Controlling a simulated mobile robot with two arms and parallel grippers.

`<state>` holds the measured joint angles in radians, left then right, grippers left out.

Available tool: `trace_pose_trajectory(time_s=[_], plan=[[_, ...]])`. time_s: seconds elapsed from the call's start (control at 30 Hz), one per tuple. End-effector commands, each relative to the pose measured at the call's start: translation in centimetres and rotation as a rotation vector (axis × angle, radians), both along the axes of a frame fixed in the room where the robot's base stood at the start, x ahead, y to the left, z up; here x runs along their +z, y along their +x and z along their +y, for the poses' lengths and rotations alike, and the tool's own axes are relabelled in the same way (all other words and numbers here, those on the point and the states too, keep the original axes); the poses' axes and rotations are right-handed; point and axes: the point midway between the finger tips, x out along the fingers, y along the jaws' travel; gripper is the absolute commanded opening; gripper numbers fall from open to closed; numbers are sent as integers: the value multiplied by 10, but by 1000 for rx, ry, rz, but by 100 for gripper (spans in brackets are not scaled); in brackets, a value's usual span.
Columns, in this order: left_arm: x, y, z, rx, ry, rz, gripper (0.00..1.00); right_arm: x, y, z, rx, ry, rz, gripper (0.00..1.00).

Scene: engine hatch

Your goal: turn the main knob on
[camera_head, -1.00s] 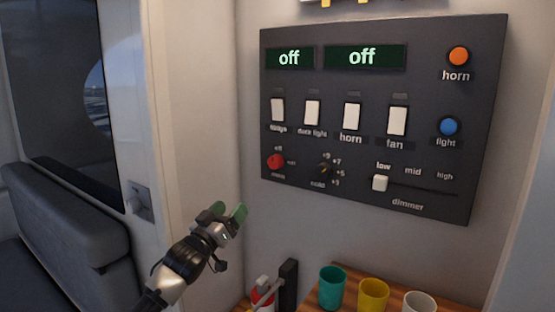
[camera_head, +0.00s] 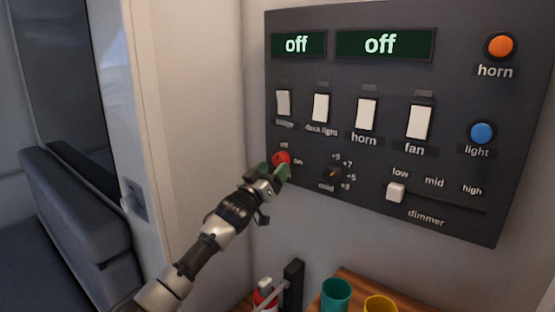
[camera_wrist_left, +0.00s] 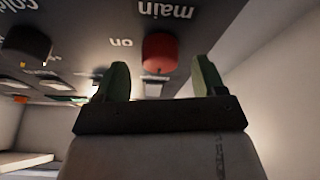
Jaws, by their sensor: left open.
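The main knob is a red round knob (camera_head: 281,158) at the lower left of the dark control panel (camera_head: 300,75), with "off" above it and "on" to its right. My left gripper (camera_head: 276,171) is just below and in front of it, its green fingertips partly overlapping the knob in the head view. In the left wrist view the red knob (camera_wrist_left: 160,52) sits ahead, between and beyond the two open fingers (camera_wrist_left: 155,80), with a gap still visible. The "main" label reads upside down there. Both panel displays (camera_head: 297,44) read "off". My right gripper is not in view.
A black "cold" knob (camera_head: 332,173) is right of the red knob, and white switches (camera_head: 321,108) are above. A dimmer slider (camera_head: 396,193) is further right. Below stand a teal cup (camera_head: 336,294), a yellow cup (camera_head: 379,305) and a red extinguisher-like object (camera_head: 264,293).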

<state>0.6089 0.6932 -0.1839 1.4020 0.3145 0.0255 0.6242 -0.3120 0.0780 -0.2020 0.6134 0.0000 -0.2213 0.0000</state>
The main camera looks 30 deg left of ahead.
Motion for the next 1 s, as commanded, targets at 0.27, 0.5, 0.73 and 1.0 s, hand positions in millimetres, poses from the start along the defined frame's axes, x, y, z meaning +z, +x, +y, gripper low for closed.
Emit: trace_pose_trajectory(time_s=[0.27,0.5,0.73,1.0], plan=[[9,22,-1,0,-2,0,70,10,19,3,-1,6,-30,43],[9,23,-1,-1,-2,0,70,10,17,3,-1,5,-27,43],[9,23,-1,0,-1,0,44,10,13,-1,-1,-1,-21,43],[9,23,-1,0,2,0,21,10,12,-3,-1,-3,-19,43]])
